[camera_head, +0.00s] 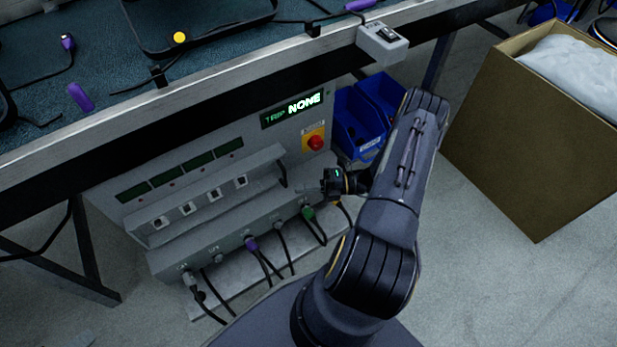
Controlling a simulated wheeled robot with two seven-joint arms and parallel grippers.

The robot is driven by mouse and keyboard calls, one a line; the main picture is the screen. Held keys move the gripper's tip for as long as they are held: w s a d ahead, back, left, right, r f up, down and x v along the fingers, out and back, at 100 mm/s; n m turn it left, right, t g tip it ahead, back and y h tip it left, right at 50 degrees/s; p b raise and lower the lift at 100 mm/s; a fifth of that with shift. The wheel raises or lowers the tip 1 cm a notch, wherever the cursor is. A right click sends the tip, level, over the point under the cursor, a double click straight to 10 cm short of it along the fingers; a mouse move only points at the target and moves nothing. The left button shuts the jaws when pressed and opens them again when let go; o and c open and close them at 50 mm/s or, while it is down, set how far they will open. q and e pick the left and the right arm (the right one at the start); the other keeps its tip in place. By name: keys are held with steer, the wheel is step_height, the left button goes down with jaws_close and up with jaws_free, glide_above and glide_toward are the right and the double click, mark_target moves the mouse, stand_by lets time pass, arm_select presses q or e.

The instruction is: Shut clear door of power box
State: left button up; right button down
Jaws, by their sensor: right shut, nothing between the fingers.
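The grey power box (222,245) stands under the workbench, with a row of white switches (199,202) in a recess along its front. A pale strip (215,178) with a black piece (283,168) at its right end runs above the switches. It may be part of the clear door, but the clear panel itself is hard to make out, and I cannot tell its angle. My right gripper (312,188) is shut and empty beside the right end of the switch recess. I cannot tell whether it touches the box. My left gripper is not in view.
Cables plug into the box's lower front (250,243). A red knob (315,141) and a lit display (305,103) sit at its upper right. Blue bins (358,125) stand behind my right arm, and a cardboard box (530,135) stands to the right. The workbench edge (200,90) overhangs the box.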

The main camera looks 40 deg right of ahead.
steer(key=w+d, duration=0.1)
steer(key=d, duration=0.2)
steer(key=w+d, duration=0.1)
steer(key=d, duration=0.2)
steer(key=w+d, duration=0.1)
steer(key=d, duration=0.2)
steer(key=shift+w+d, duration=0.1)
steer(key=shift+d, duration=0.1)
